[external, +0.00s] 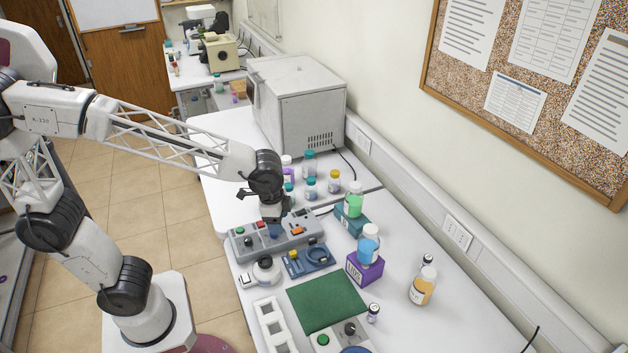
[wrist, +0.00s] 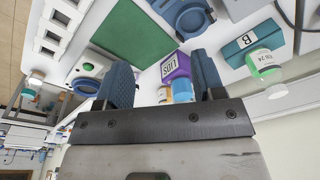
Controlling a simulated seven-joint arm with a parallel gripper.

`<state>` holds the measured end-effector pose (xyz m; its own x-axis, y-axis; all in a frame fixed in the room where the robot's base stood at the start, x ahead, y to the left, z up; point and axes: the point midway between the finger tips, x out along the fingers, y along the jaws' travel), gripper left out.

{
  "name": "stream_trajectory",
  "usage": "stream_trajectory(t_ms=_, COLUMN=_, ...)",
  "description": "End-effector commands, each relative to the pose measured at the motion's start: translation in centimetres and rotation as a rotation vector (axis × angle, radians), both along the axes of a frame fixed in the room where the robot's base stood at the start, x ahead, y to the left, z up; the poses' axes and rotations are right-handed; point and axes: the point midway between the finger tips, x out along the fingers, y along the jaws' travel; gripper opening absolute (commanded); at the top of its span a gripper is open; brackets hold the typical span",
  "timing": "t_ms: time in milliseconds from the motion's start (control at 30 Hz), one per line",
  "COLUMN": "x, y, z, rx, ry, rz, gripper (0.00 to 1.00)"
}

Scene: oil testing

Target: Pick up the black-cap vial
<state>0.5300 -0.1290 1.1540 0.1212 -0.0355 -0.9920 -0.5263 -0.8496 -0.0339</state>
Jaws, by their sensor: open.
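Two small clear vials with dark caps show in the external view. One vial (external: 373,313) stands by the right corner of the green mat (external: 327,302). The other vial (external: 427,262) stands behind the orange-filled bottle (external: 422,288). I cannot tell which is the black-cap vial. My gripper (external: 274,230) points down over the grey control panel (external: 262,242), apart from both vials. In the wrist view my gripper (wrist: 162,78) is open with nothing held between its two blue fingers. A small pale shape beyond the fingers is too unclear to name.
A purple box (external: 365,268) with a blue-filled bottle (external: 369,243) on top stands right of the panel. A teal box (external: 351,220) carries a green-filled bottle (external: 353,200). Several capped bottles stand behind my gripper.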

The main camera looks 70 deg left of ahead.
Motion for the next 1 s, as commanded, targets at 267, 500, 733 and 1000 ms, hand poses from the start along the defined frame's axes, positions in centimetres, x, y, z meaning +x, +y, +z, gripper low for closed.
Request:
stream_trajectory(t_ms=267, x=5.8, y=-5.9, z=-2.0, rx=0.019, ry=0.028, rz=-0.159, gripper=0.62)
stream_trajectory(t_ms=500, x=10.1, y=-11.5, z=-4.4, rx=0.035, ry=0.051, rz=-0.296, gripper=0.62)
stream_trajectory(t_ms=733, x=13.5, y=-17.4, z=-7.4, rx=0.05, ry=0.073, rz=-0.427, gripper=0.62)
stream_trajectory(t_ms=1000, x=16.5, y=-24.2, z=-11.5, rx=0.065, ry=0.095, rz=-0.571, gripper=0.62)
